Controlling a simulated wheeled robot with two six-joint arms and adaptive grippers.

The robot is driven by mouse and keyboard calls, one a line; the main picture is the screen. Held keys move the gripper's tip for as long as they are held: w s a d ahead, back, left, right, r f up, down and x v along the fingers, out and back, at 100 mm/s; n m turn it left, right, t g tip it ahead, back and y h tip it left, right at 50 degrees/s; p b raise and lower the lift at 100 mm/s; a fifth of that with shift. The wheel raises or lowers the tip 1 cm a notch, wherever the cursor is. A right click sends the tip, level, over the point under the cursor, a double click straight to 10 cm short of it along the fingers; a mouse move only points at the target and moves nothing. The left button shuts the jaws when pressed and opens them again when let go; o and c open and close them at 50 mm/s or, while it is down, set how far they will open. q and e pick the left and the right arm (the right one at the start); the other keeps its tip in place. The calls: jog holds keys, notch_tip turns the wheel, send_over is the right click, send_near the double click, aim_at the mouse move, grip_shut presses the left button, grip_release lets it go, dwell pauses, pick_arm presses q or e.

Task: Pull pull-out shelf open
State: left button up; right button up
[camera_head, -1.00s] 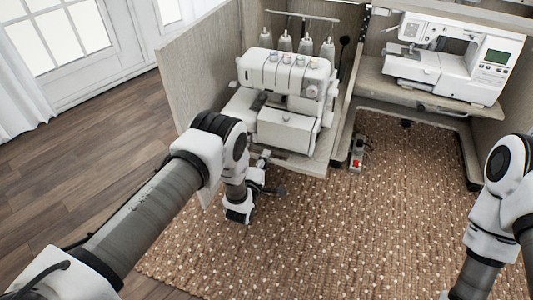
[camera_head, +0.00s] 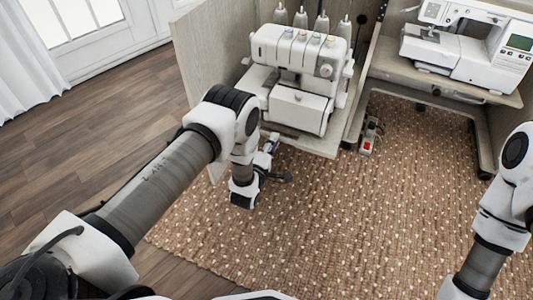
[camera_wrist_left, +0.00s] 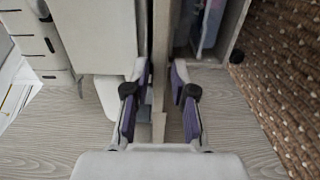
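The pull-out shelf (camera_head: 318,147) is a pale wood board under the white overlock machine (camera_head: 300,80), in the left bay of the cabinet. My left gripper (camera_head: 276,160) is at the shelf's front left, below the machine, partly hidden by my wrist. In the left wrist view a thin board edge (camera_wrist_left: 159,80), apparently the shelf's, runs between the two purple-padded fingers of the left gripper (camera_wrist_left: 160,103). The fingers are apart, one on each side of the board, with a narrow gap visible on both sides. My right arm shows at the right edge; its gripper is out of view.
A white sewing machine (camera_head: 465,45) stands on a wooden surface in the right bay. A red-switched power strip (camera_head: 370,137) lies on the brown woven rug (camera_head: 370,220). The cabinet's left panel (camera_head: 212,50) rises beside the overlock machine. The rug in front is clear.

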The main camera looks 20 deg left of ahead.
pick_arm(q)
jog(key=s, duration=0.9)
jog(key=shift+s+a, duration=0.15)
jog(key=shift+s, duration=0.05)
